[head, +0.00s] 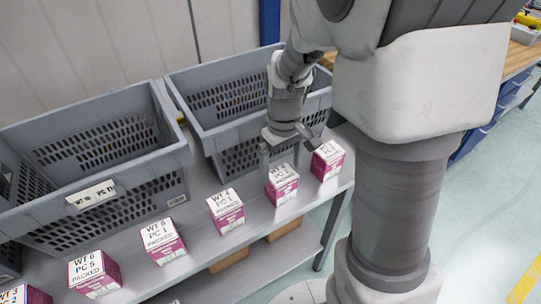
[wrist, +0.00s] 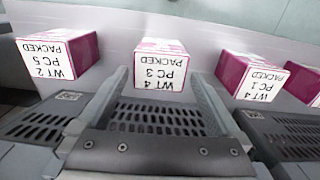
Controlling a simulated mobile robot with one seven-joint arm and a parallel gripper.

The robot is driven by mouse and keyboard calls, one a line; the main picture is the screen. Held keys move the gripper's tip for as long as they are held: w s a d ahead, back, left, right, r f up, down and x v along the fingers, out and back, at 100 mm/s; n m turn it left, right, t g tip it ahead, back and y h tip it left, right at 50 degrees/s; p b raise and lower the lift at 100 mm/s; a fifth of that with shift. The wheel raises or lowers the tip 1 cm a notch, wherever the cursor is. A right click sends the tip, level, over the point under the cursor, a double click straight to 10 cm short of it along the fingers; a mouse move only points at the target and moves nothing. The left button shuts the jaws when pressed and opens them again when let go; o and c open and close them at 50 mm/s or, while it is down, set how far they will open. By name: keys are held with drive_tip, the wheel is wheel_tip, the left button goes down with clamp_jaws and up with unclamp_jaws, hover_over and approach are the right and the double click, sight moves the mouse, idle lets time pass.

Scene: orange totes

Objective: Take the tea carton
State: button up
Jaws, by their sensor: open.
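Several small white-and-magenta cartons stand in a row along a grey bench, with printed labels on top. None shows the word tea that I can read. In the head view my gripper (head: 287,150) hangs just above and behind one carton (head: 283,186). In the wrist view this carton, labelled WT 4 PC 3 PACKED (wrist: 160,70), lies straight ahead, between and beyond the tips of my open, empty gripper (wrist: 160,82). The carton WT 2 PC 5 (wrist: 62,56) is to its left there, and the carton WT 4 PC 1 (wrist: 250,77) to its right.
Grey slotted crates (head: 180,158) stand behind the cartons, and one crate (head: 205,115) is beside and behind my gripper. The neighbouring cartons (head: 328,160) and (head: 226,211) stand close on both sides. Brown boxes (head: 285,229) sit under the grey bench (head: 200,247).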

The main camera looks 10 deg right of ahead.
wheel_tip(320, 180, down, 6)
drive_tip(key=shift+f+b, duration=0.25)
drive_tip(key=shift+b, duration=0.25)
drive_tip(key=shift+r, duration=0.1)
drive_tip(key=c, duration=1.3)
